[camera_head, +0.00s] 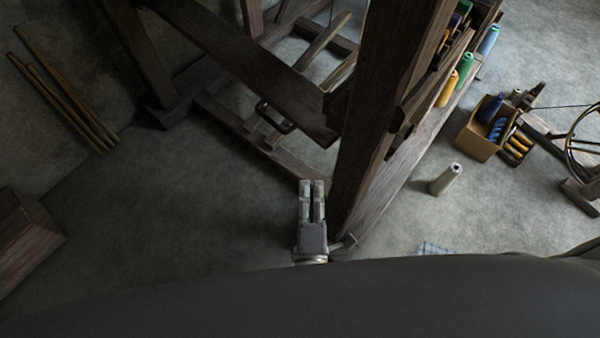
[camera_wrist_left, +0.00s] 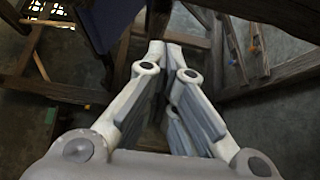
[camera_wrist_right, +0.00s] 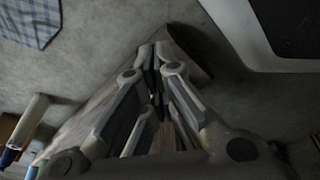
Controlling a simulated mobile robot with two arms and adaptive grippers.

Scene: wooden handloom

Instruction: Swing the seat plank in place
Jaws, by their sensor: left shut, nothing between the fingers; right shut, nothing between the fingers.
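Wooden sticks (camera_head: 62,95) lie at the left, above a wooden block (camera_head: 25,235). Colored spools (camera_head: 465,70) line the loom's right side.

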